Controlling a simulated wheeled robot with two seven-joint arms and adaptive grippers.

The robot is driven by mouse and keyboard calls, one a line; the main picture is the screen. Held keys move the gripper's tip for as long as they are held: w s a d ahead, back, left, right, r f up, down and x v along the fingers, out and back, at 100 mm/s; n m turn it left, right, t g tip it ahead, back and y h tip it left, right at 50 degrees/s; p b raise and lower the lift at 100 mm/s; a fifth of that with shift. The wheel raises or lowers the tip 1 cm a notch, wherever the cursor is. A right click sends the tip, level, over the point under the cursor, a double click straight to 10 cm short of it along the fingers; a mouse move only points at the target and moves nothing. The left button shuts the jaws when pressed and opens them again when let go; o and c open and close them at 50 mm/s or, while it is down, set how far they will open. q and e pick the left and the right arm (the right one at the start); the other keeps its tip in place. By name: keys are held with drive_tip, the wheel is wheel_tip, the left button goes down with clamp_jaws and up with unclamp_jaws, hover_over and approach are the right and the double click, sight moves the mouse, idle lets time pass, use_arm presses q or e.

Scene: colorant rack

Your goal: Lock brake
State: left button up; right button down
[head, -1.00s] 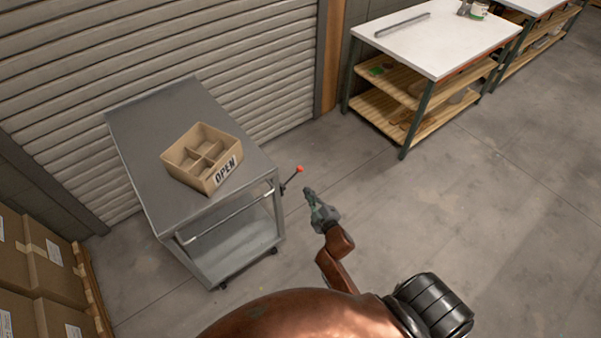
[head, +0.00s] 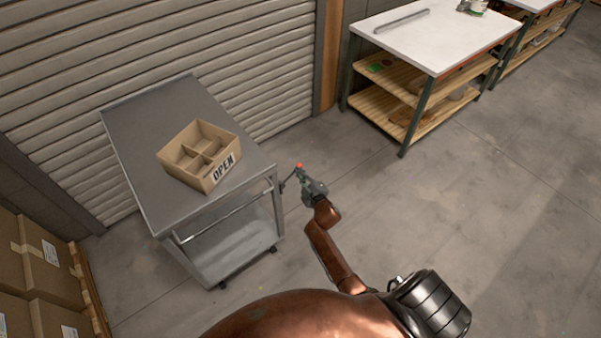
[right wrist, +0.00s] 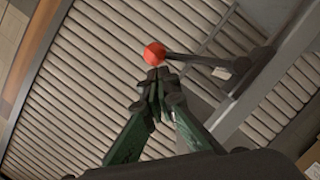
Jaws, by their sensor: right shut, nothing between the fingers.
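The brake lever ends in a red ball knob (head: 299,166) at the right side of the grey metal cart (head: 140,118). In the right wrist view the red knob (right wrist: 154,53) sits on a dark rod (right wrist: 200,60) that runs right to a bracket on the cart frame. My right gripper (head: 304,176) is shut and empty at the knob. In the right wrist view its fingertips (right wrist: 155,76) lie just below the knob; I cannot tell whether they touch it. My left gripper is not in view.
A divided cardboard box (head: 216,180) marked OPEN stands on the cart. A roller shutter (head: 140,45) is behind. A white-topped workbench (head: 430,42) stands at the upper right, and stacked cartons (head: 45,265) at the lower left. The floor right of the cart is clear.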

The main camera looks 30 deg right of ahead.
drive_tip(key=shift+w+d+f, duration=0.15)
drive_tip(key=shift+d, duration=0.05)
drive_tip(key=shift+d, duration=0.15)
drive_tip(key=shift+d+f+m+p, duration=0.1)
drive_tip(key=shift+f+m+p, duration=0.1)
drive_tip(key=shift+m+p, duration=0.1)
